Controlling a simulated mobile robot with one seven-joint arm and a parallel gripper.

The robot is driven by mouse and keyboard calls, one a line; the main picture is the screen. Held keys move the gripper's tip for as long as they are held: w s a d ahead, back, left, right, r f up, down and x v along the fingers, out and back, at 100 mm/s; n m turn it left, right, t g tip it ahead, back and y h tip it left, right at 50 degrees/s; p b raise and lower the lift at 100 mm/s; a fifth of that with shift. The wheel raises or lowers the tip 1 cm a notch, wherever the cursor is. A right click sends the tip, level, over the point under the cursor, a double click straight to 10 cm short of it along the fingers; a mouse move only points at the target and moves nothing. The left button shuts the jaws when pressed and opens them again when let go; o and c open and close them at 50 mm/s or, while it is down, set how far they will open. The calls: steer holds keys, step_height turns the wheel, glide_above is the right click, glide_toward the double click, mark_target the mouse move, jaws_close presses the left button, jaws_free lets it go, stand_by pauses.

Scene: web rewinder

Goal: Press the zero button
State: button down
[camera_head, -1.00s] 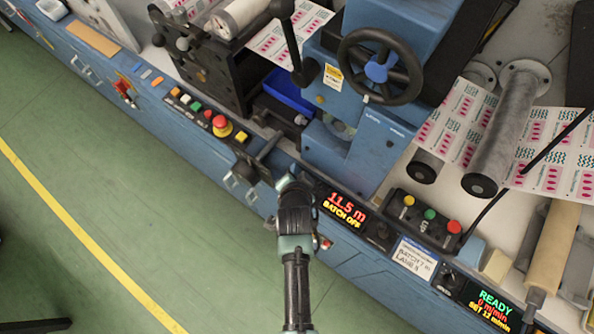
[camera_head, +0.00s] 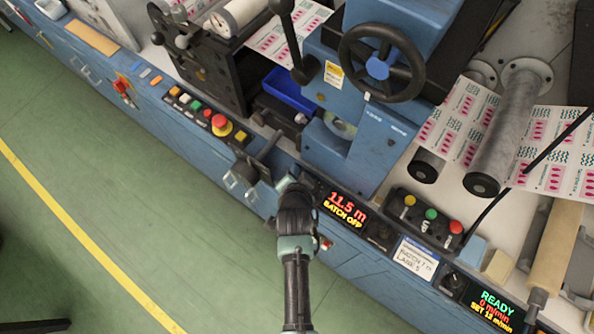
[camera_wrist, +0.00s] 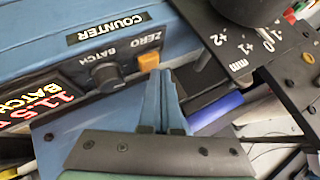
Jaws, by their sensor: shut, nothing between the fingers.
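The zero button is a small orange square (camera_wrist: 149,62) under the word ZERO on the blue counter panel, in the wrist view. My gripper (camera_wrist: 159,73) is shut and empty. Its blue fingertips overlap the lower right edge of the button in the picture; I cannot tell whether they touch it. In the head view my gripper (camera_head: 287,182) is at the left end of the counter panel, and my wrist hides the button. The counter display (camera_head: 344,209) reads 11.5 m, BATCH OFF.
A black BATCH knob (camera_wrist: 106,76) sits left of the button. A dark plate with a printed scale (camera_wrist: 236,45) stands close on the right. In the head view, a black lever bracket (camera_head: 257,163) and a red emergency stop (camera_head: 221,123) lie left of my gripper.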

steer(key=shift+f+b, duration=0.45)
steer(key=shift+f, duration=0.1)
stand_by(0.5)
stand_by(0.4)
steer(key=shift+r+p, duration=0.9)
steer(key=shift+r, duration=0.05)
step_height(320, 180, up, 5)
steer(key=p, duration=0.4)
steer(key=shift+r+p, duration=0.1)
steer(key=shift+p, duration=0.25)
